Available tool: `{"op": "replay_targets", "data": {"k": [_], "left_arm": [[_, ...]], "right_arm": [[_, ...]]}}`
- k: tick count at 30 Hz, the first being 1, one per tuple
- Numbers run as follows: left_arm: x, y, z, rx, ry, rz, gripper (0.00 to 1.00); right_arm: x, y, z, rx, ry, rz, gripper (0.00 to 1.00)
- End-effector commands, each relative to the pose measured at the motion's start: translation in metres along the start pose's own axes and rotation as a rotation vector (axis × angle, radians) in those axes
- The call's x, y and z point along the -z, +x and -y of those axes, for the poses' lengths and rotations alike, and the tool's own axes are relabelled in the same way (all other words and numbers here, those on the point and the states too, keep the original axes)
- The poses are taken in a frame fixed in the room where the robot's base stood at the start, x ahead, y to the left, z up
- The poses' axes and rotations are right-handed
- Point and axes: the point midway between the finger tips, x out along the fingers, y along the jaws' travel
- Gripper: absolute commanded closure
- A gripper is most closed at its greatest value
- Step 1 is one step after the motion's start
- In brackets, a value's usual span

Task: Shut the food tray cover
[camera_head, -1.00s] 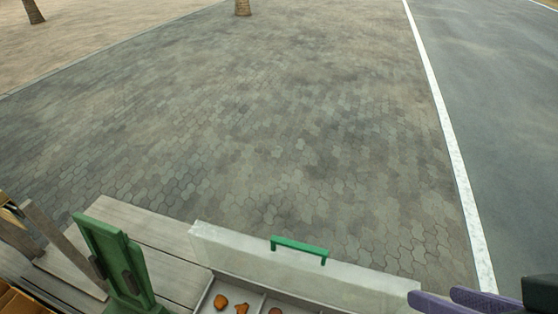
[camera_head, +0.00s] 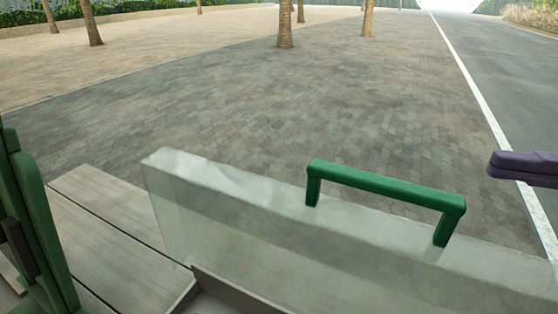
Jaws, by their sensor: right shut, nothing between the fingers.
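The food tray cover (camera_head: 230,215) is a clear, whitish panel that stands raised along the tray's far side. A green handle (camera_head: 385,188) sits on its top edge. Only a grey rim of the food tray (camera_head: 225,290) shows at the bottom; its compartments and food are out of view. My right gripper (camera_head: 500,166), with purple fingers, is at the right edge of the view. It is shut and empty, to the right of the handle and apart from it. My left gripper is not in view.
A green upright stand (camera_head: 35,215) with a dark part is at the left edge, close to the tray. A wooden plank surface (camera_head: 120,240) lies between it and the cover. Beyond are open paving, several tree trunks and a road.

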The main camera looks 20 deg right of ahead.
Motion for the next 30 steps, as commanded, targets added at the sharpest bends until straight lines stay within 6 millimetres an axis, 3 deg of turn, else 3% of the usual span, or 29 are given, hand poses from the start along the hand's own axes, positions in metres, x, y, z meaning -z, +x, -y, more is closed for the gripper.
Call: {"op": "replay_targets", "data": {"k": [1, 4, 8, 22, 24, 30], "left_arm": [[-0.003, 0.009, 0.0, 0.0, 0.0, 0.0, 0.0], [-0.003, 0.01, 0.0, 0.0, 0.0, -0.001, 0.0], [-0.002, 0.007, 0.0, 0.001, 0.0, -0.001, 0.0], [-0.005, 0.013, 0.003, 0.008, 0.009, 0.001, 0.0], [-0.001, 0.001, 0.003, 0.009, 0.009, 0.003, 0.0], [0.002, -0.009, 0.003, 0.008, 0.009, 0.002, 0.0]], "right_arm": [[0.001, -0.004, -0.004, 0.007, 0.014, 0.015, 1.0], [0.0, -0.004, 0.001, 0.019, 0.031, 0.03, 1.0], [0.0, 0.009, 0.004, 0.026, 0.034, 0.032, 1.0], [-0.003, 0.097, 0.006, 0.028, 0.03, 0.031, 1.0], [-0.016, 0.097, 0.01, 0.021, 0.038, 0.032, 1.0], [-0.036, 0.102, 0.009, 0.021, 0.037, 0.031, 1.0]]}}
